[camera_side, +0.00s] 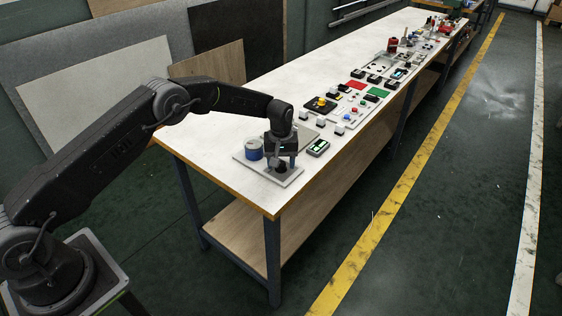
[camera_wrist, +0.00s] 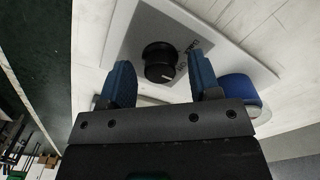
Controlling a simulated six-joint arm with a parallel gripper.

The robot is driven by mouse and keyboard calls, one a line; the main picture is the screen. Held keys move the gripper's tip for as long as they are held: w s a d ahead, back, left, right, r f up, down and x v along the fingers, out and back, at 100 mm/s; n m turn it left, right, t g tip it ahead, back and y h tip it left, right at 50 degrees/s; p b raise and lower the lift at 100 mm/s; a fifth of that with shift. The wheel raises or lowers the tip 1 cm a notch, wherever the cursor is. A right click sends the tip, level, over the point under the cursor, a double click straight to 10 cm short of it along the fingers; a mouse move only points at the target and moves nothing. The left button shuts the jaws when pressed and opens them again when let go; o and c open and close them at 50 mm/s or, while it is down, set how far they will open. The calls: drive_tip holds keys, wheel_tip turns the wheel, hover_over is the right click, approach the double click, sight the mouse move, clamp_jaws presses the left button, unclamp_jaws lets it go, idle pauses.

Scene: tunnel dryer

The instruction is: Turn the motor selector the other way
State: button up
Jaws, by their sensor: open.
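The motor selector is a round black knob (camera_wrist: 160,62) with a white pointer mark, set on a grey plate (camera_wrist: 137,37). In the wrist view the knob lies between and beyond the two blue fingers of my gripper (camera_wrist: 161,82), which are apart with a gap on each side of the knob. The pointer mark faces to the lower right of that view. In the side view my gripper (camera_side: 284,163) is low over the plate (camera_side: 262,172) at the near end of the bench, and the dark knob (camera_side: 280,168) is partly hidden by the fingers.
A blue cylinder (camera_side: 254,149) stands close beside my gripper on the same plate. A small black device with a green display (camera_side: 318,148) lies to the right. Several more panels and blocks run along the white bench (camera_side: 230,125). The bench's left part is clear.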

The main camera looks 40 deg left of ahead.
drive_tip(key=shift+c, duration=0.2)
drive_tip(key=c, duration=0.9)
drive_tip(key=shift+m, duration=0.3)
drive_tip(key=m, duration=0.9)
drive_tip(key=shift+w, duration=0.1)
drive_tip(key=shift+m, duration=0.3)
drive_tip(key=o, duration=0.9)
